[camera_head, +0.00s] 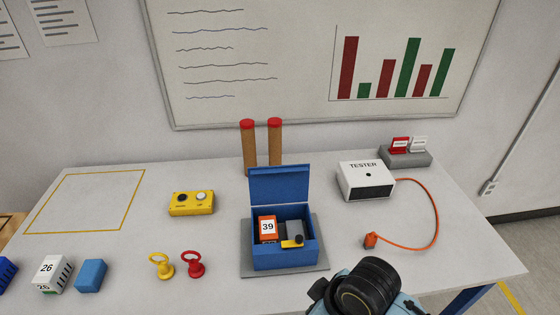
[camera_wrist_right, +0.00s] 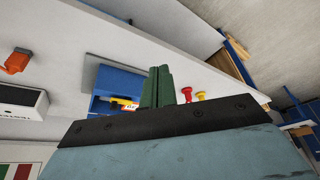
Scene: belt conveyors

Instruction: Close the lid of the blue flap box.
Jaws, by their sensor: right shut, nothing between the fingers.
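The blue flap box (camera_head: 285,258) stands on a grey plate (camera_head: 318,268) near the middle of the table. Its blue lid (camera_head: 279,186) is open and stands nearly upright at the back edge. Inside are an orange block (camera_head: 267,227) marked 39, a grey block (camera_head: 295,230) and a yellow and black piece (camera_head: 292,243). In the right wrist view the box (camera_wrist_right: 106,80) is partly hidden behind my right gripper (camera_wrist_right: 160,70), whose green fingers are shut and empty. In the head view my right arm shows at the lower right, its fingers hidden. My left gripper is not in view.
Two red-topped brown posts (camera_head: 249,145) stand behind the lid. A white tester (camera_head: 366,181) with an orange cable lies to the right. A yellow button box (camera_head: 191,203), yellow ring piece (camera_head: 161,265) and red ring piece (camera_head: 192,264) lie to the left.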

